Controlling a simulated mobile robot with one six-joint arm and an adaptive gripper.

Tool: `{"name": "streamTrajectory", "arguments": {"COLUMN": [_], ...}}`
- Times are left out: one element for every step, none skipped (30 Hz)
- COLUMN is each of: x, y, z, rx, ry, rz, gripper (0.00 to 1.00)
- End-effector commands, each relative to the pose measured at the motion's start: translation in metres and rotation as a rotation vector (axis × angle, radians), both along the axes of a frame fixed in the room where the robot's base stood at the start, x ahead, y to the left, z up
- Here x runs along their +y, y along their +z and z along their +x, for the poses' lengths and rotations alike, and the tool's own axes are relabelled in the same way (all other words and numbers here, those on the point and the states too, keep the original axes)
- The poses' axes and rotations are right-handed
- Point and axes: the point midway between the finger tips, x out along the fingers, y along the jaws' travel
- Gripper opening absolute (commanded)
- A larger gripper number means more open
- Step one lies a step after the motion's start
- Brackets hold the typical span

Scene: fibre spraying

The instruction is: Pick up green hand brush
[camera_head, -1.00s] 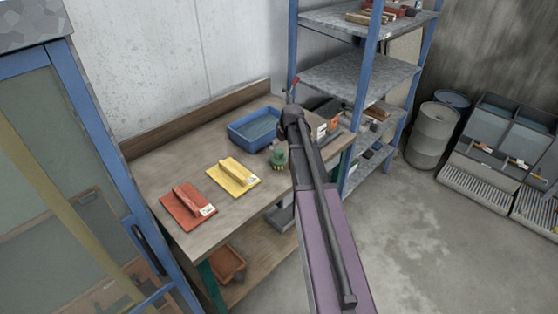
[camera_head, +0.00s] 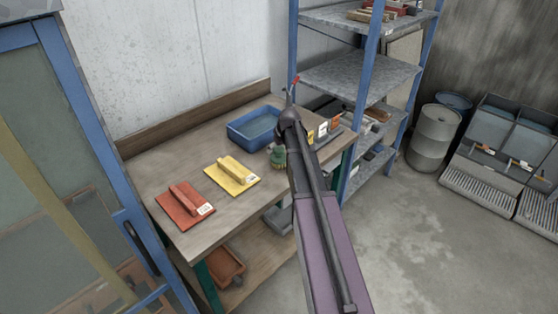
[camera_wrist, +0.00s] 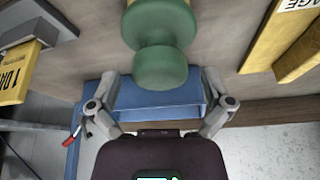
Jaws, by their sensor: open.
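The green hand brush (camera_head: 279,158) stands on the workbench (camera_head: 190,153), just left of my arm in the head view. In the wrist view the green hand brush (camera_wrist: 160,58) shows large at the top centre, with a rounded green end and a yellowish part above it. My gripper (camera_wrist: 160,80) is open in the wrist view, its fingers spread to the left and right of the brush's lower end. I see no finger touching it. In the head view my arm hides the gripper's fingers.
A blue tray (camera_head: 239,132) stands behind the brush. A yellow float (camera_head: 223,182) and a red float (camera_head: 176,214) lie to the left on the bench. Small labelled boxes (camera_head: 323,130) stand right of my arm. A blue-framed shelf rack (camera_head: 367,90) rises beyond the bench's right end.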

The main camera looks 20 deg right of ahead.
Motion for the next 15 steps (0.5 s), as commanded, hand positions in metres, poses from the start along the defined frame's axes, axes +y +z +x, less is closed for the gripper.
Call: {"name": "streamTrajectory", "arguments": {"x": [0.0001, 0.0001, 0.0000, 0.0000, 0.0001, 0.0001, 0.0001, 0.0001, 0.0001, 0.0001, 0.0001, 0.0001, 0.0001, 0.0001, 0.0002], "y": [0.0002, 0.0004, 0.0004, 0.0004, 0.0004, 0.0004, 0.0004, 0.0004, 0.0004, 0.0004, 0.0004, 0.0004, 0.0004, 0.0004, 0.0004], "z": [0.0000, 0.0001, 0.0000, 0.0000, -0.0001, -0.0001, -0.0001, -0.0001, -0.0001, -0.0001, -0.0001, -0.0001, -0.0001, -0.0001, -0.0001], "rx": [0.000, 0.000, 0.000, 0.000, 0.000, 0.000, 0.000, 0.000, 0.000, 0.000, 0.000, 0.000, 0.000, 0.000, 0.000], "ry": [0.000, 0.000, 0.000, 0.000, 0.000, 0.000, 0.000, 0.000, 0.000, 0.000, 0.000, 0.000, 0.000, 0.000, 0.000], "rz": [0.000, 0.000, 0.000, 0.000, 0.000, 0.000, 0.000, 0.000, 0.000, 0.000, 0.000, 0.000, 0.000, 0.000, 0.000], "gripper": [1.00, 1.00, 1.00, 1.00, 1.00, 1.00, 1.00, 1.00, 1.00, 1.00, 1.00, 1.00, 1.00, 1.00, 0.91]}}
